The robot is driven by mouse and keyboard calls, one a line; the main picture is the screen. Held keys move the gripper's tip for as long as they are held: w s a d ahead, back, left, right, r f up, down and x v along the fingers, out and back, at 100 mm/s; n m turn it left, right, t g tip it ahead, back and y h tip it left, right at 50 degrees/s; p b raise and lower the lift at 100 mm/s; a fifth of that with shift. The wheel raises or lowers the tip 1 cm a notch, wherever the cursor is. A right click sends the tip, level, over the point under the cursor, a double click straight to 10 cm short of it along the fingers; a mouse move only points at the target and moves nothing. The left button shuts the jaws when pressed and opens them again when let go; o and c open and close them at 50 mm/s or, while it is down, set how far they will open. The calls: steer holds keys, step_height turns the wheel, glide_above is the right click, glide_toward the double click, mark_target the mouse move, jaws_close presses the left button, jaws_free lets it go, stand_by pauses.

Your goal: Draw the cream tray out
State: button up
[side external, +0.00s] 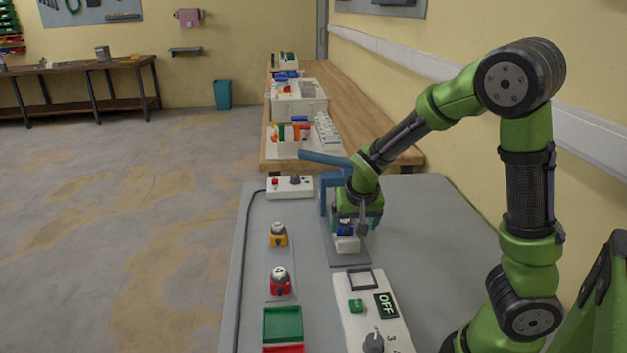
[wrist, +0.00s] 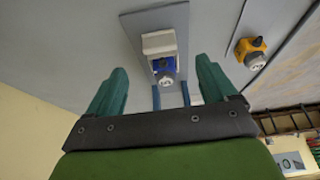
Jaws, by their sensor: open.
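The cream tray (side external: 347,245) sits on a grey base plate (side external: 350,258) below my gripper (side external: 358,222). A blue socket box with a pale round top (side external: 344,230) is at the tray, partly hidden by my gripper. In the wrist view the cream tray (wrist: 158,41) lies beyond the blue box (wrist: 162,65), between and past the fingertips. My gripper (wrist: 160,68) is open, with one teal finger on each side and neither visibly touching the tray. A blue frame with a lever (side external: 325,180) stands behind the tray.
Yellow (side external: 279,236) and red (side external: 280,283) socket boxes stand on a strip to the left. A green bin (side external: 282,323) is in front of them. A white panel reading OFF (side external: 372,315) lies nearer the camera. A white button box (side external: 290,187) is at the back.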

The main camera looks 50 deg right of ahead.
steer(key=v, duration=0.9)
steer(key=shift+s, duration=0.1)
steer(key=s+a+r+n+t+y, duration=0.4)
steer(key=s+a, duration=0.5)
steer(key=a, duration=0.3)
step_height(320, 180, up, 2)
steer(key=shift+s+a+r+n+y, duration=0.1)
steer(key=shift+s+a+n+y, duration=0.2)
steer(key=shift+n+y, duration=0.25)
stand_by(0.5)
